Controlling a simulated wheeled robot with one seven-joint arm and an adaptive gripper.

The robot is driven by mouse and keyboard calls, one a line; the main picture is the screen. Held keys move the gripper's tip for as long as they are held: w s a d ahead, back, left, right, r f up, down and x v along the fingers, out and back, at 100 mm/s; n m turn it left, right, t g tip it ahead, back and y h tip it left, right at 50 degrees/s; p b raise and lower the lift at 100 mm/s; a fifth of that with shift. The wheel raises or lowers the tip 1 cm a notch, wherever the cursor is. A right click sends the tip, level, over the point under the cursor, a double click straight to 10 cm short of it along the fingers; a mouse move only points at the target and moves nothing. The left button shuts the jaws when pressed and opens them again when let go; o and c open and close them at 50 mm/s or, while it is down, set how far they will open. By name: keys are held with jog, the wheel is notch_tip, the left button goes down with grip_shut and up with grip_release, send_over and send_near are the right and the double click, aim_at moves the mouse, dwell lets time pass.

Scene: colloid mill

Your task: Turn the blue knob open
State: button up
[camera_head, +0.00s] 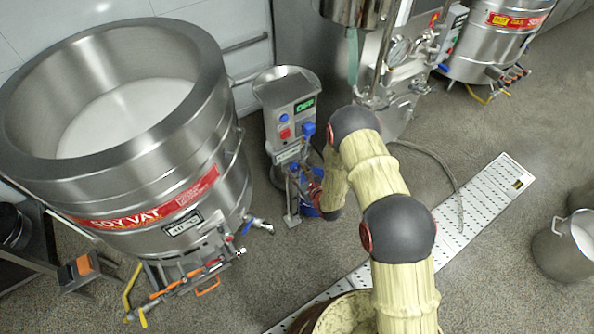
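The colloid mill (290,105) is a grey metal machine with a round hopper on top, left of my arm. A blue knob (308,129) sticks out at the right side of its body, below the green display. A smaller round blue button (284,118) sits on the front panel above a red one.
A large steel soy vat (150,215) with white liquid stands at left, with valves and pipes low in front. A perforated floor drain (480,205) runs at right. A steel pot (562,250) stands far right.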

jog(key=c, duration=0.6)
